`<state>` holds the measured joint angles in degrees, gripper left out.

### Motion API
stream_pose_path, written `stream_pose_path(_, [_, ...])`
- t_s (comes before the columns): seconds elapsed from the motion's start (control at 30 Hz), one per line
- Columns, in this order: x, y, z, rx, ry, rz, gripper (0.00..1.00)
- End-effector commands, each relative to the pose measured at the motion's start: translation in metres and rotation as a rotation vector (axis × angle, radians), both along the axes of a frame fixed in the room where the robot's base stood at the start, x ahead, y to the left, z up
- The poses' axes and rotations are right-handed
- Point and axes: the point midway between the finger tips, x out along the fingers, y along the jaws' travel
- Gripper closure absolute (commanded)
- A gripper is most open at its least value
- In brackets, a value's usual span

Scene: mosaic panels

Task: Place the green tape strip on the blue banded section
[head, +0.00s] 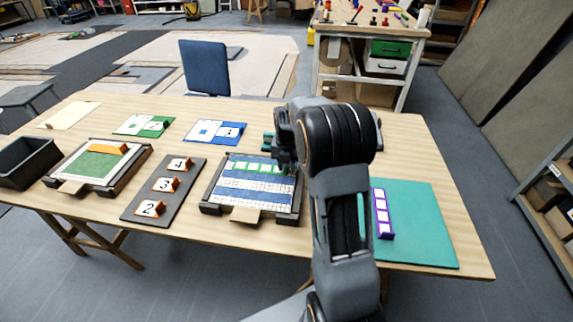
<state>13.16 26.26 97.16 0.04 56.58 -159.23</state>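The green tape strip (256,168), a row of white squares edged in green, shows over the upper part of the blue banded section (250,181). That section has blue bands and pale tiled bands inside a dark-framed tray (211,208). The strip looks parallel to the bands. I cannot tell whether it touches the surface. My gripper (283,158) is over the tray's upper right, at the strip's right end. My arm hides its fingers, so I cannot tell whether it is open or shut, or holds the strip.
A purple-edged strip (382,213) lies on a teal mat (425,222) at right. Left of the tray are a grey board (163,199) with numbered orange blocks, a green panel tray (96,166) with an orange block, and a black bin (27,163). Cards (214,132) lie behind.

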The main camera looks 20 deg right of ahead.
Motion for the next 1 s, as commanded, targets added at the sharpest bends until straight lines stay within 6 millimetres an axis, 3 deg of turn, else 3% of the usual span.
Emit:
stream_pose_path(0.17, [0.000, 0.000, 0.011, -0.001, -0.003, 0.000, 0.69])
stream_pose_path(0.7, [0.000, 0.000, 0.105, 0.000, -0.002, 0.000, 0.69])
stream_pose_path(1.0, [-0.007, 0.006, 0.128, -0.002, -0.012, -0.090, 0.69])
